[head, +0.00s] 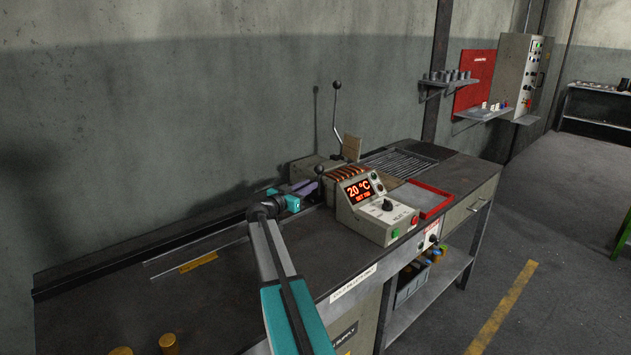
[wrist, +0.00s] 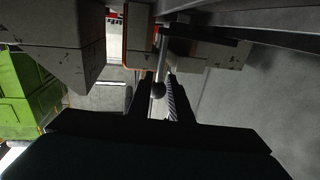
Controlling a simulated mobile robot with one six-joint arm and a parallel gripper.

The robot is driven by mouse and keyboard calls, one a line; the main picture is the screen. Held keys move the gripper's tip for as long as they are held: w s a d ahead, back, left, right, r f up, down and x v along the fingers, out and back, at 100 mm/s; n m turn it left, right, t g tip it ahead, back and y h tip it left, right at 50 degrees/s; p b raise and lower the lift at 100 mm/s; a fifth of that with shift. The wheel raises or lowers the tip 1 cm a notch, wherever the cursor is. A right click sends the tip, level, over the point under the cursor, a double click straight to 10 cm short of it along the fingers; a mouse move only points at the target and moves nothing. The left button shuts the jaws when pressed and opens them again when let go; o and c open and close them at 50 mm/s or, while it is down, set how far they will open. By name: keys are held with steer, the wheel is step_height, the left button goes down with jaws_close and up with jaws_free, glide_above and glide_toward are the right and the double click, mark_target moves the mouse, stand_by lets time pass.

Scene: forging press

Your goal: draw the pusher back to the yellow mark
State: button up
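The pusher's upright handle ends in a black ball knob (head: 320,170), beside the heater at the right end of the bench's long rail. The ball also shows in the wrist view (wrist: 158,90), in the gap between my fingertips. The yellow mark (head: 198,261) is a strip on the bench top, well left of the knob and along the rail. My gripper (head: 304,193) is by the pusher handle, below and left of the knob. In the wrist view its dark fingers stand apart, with a slim gap beside the ball. Whether they touch the handle cannot be told.
The heater box (head: 372,205) with a red "20 °C" display stands just right of my gripper. A tall black-knobbed lever (head: 337,110) rises behind. A red tray (head: 428,198) lies farther right. The bench top left of my arm is mostly clear, with brass cylinders (head: 169,344) at the front.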

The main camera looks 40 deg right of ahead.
steer(key=shift+w+d+p, duration=0.15)
steer(key=shift+d+p, duration=0.1)
steer(key=shift+d, duration=0.85)
steer(key=shift+w+d+p, duration=0.15)
steer(key=shift+d+p, duration=0.05)
steer(key=shift+d, duration=0.85)
jaws_close()
